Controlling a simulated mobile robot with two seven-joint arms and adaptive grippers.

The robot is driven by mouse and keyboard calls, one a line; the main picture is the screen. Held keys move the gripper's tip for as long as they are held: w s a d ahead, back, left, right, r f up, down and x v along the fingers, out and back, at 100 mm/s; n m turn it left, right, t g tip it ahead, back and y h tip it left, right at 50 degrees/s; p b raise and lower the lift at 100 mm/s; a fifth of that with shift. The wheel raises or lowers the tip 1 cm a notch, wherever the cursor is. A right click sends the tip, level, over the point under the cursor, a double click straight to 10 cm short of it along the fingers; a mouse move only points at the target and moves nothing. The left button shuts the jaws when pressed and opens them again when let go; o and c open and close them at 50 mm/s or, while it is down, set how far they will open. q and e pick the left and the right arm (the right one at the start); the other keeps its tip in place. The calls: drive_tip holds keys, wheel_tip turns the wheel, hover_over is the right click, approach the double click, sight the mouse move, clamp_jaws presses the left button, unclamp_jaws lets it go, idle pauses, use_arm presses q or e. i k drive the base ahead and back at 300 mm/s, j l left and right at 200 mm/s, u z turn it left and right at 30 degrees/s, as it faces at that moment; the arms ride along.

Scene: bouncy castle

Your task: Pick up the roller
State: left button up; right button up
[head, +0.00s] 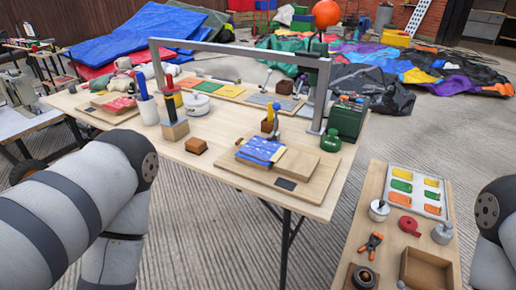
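The roller cannot be told for certain. A small tool with a blue top and a grey lower part (276,112) stands upright behind the blue patch (262,149) on the wooden board, beside a small wooden block; it may be the roller. A tool with a red and black handle (169,95) stands upright on a wooden block (175,129) further left. My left arm rises at the lower left and my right arm shows at the right edge. Neither gripper is in view, and nothing visible is held.
A grey metal frame (235,52) spans the wooden table (225,175). A white pot (195,105), a green box (347,117) and a green round weight (331,140) stand there. A lower side table at right holds a patch tray (417,191), red tape (409,225) and a clamp (371,243).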

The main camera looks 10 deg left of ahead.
sight(173, 119)
drive_tip(key=i+j, duration=0.15)
drive_tip(key=j, duration=0.2)
drive_tip(key=i+j, duration=0.2)
drive_tip(key=j, duration=0.2)
drive_tip(key=i+j, duration=0.15)
drive_tip(key=j, duration=0.2)
